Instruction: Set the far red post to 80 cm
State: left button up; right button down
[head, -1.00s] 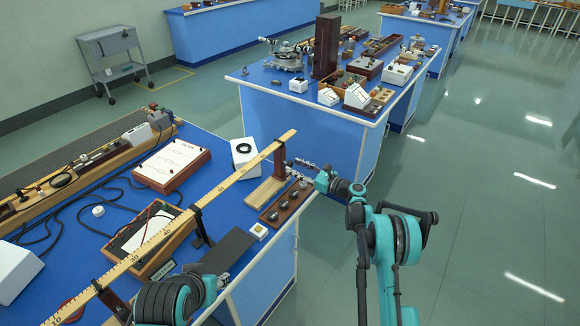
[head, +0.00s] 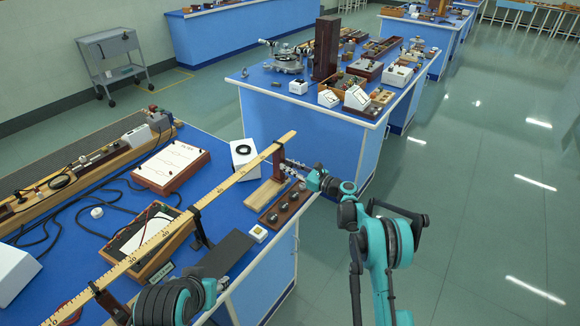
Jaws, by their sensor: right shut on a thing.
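A long wooden ruler (head: 232,181) runs diagonally over the blue bench. My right gripper (head: 287,167) is shut on this post from the right. The exact mark at the post is too small to read. A dark post (head: 201,229) stands at the ruler's middle and a near red post (head: 112,304) at its near end. My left gripper (head: 220,284) is low at the bench's front edge; its fingers are too small to judge.
A dark wooden block with several metal weights (head: 283,206) lies just in front of the far post. A white box with a black ring (head: 243,152) stands behind the ruler. A framed tray (head: 148,238) and a diagram board (head: 172,166) lie left. Floor at right is clear.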

jog(key=s+a, duration=0.5)
jog(key=s, duration=0.2)
jog(key=shift+s+a, duration=0.3)
jog(key=shift+s, duration=0.1)
jog(key=c, duration=1.4)
grip_release()
jog(key=shift+o, duration=0.2)
jog(key=v, duration=1.2)
